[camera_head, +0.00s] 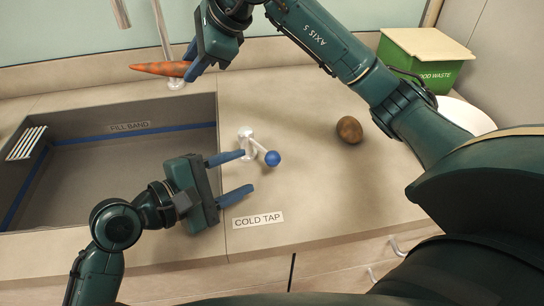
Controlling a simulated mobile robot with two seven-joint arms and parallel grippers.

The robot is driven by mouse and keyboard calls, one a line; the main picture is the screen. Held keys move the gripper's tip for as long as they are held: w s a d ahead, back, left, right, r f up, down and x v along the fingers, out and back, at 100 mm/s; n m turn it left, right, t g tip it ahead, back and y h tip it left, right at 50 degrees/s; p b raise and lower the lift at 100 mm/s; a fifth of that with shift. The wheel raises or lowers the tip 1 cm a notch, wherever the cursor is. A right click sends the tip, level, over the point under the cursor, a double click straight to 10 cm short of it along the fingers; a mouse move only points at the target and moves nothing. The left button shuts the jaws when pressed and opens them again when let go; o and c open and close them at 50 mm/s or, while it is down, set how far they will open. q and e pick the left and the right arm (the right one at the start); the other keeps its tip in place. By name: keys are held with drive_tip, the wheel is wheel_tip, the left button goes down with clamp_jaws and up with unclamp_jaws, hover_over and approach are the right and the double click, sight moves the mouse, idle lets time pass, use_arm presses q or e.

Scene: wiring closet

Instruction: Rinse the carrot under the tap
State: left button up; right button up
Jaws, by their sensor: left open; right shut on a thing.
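The orange carrot (155,69) is held by my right gripper (188,66), whose fingers are shut on its thick end. Its thin end points left, in front of the tap's metal pipe (161,28) in the picture. A pipe end (122,14), probably the spout, hangs at the top edge, above the carrot's tip in the picture; the pipe's top is out of view. No water shows. The cold tap lever (262,148) has a blue ball knob (273,158) and stands on the counter. My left gripper (243,173) is open and empty, its fingers pointing toward the lever.
A brown round item (349,130) lies on the counter (310,200). A green food waste bin (430,60) and a white round object (468,114) are at right.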

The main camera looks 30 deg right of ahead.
sight(266, 161)
use_arm(q)
drive_tip(key=x, duration=0.8)
drive_tip(key=shift+d, duration=0.35)
drive_tip(key=shift+c, duration=0.6)
drive_tip(key=shift+w, duration=0.1)
clamp_jaws()
